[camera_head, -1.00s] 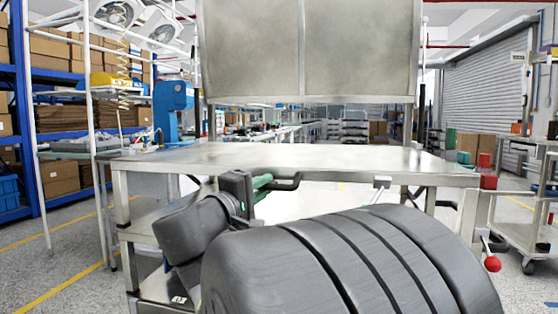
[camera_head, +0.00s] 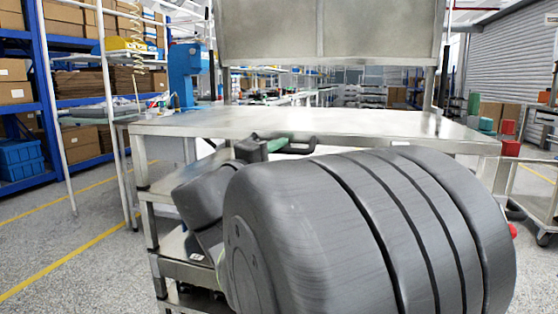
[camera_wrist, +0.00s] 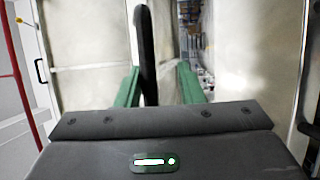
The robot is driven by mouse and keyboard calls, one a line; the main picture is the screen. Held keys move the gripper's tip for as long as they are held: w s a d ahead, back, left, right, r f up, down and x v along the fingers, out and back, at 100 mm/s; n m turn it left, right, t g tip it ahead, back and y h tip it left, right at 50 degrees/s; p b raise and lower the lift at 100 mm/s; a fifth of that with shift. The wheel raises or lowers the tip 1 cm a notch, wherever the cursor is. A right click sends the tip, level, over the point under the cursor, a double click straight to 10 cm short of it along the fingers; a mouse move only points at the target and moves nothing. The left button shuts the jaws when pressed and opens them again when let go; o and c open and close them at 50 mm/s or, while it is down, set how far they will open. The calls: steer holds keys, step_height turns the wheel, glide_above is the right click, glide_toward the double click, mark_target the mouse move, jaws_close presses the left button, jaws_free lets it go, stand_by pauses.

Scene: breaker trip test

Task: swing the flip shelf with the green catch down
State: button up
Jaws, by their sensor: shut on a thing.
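A steel bench (camera_head: 300,123) stands ahead, its flat top level. A black bar handle (camera_head: 298,146) shows at its front edge, behind my arm. My gripper (camera_head: 278,145), with green fingers, is shut on this handle. In the wrist view the black handle (camera_wrist: 146,50) stands between the green fingers of my gripper (camera_wrist: 158,85), with pale metal panels behind it. My dark arm hides much of the bench front. I cannot tell which panel is the flip shelf, and its green catch cannot be made out for sure.
A steel panel (camera_head: 330,30) stands upright above the bench. Red blocks (camera_head: 511,148) and green blocks (camera_head: 473,105) show at the right. A red knob (camera_head: 513,230) peeks out beside my arm. Blue racking (camera_head: 25,95) is at the left, with open floor before it.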

steer(key=p+v, duration=0.3)
steer(key=v, duration=1)
steer(key=shift+s+a, duration=0.25)
stand_by(0.6)
steer(key=b+x, duration=0.2)
steer(key=x, duration=0.7)
steer(key=shift+d+f, duration=0.1)
stand_by(0.5)
